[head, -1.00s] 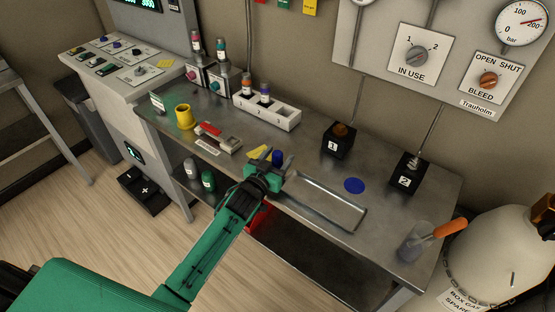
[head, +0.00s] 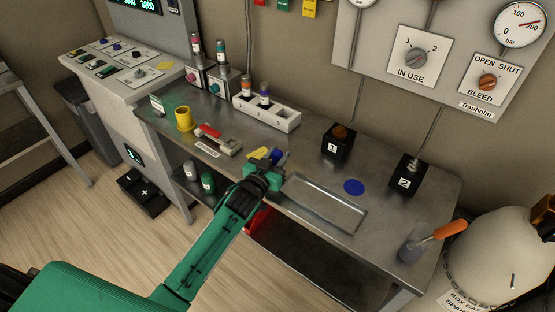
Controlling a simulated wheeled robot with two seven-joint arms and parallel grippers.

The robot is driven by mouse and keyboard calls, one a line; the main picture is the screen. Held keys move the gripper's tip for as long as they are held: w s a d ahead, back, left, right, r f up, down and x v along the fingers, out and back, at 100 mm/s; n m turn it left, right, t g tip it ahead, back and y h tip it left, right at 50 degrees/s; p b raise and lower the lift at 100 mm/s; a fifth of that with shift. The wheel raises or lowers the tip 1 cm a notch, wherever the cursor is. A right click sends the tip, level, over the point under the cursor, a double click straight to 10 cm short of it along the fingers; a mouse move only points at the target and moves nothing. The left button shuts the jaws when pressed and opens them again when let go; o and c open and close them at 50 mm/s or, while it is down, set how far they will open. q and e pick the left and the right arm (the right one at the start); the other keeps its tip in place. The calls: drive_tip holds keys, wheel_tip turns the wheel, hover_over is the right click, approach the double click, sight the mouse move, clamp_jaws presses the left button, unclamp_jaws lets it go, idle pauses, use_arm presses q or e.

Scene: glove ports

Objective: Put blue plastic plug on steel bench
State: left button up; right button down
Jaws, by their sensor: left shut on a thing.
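The blue plastic plug (head: 278,156) shows just beyond the tip of my left gripper (head: 267,173), over the front middle of the steel bench (head: 300,150). The gripper is shut on the plug, and its green body hides the plug's lower part. The plug looks tilted. I cannot tell whether it touches the bench top. A flat blue disc (head: 354,187) lies on the bench to the right. My right gripper is not in view.
A shallow metal tray (head: 340,225) lies just right of the gripper. A yellow cup (head: 184,118) and a white rack (head: 283,118) stand further left and back. Black blocks 1 (head: 338,143) and 2 (head: 405,178) stand at the back right, and a beaker (head: 412,244) at the right end.

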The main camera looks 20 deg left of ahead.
use_arm(q)
wheel_tip(320, 180, up, 18)
drive_tip(key=b, duration=0.2)
drive_tip(key=n+y, duration=0.1)
drive_tip(key=y, duration=0.1)
approach(277, 151)
wheel_tip(277, 151, up, 5)
drive_tip(key=s+a+f+n+y, duration=0.1)
drive_tip(key=s+f, duration=0.4)
drive_tip(key=s, duration=0.6)
drive_tip(key=shift+a, duration=0.1)
drive_tip(key=shift+w, duration=0.15)
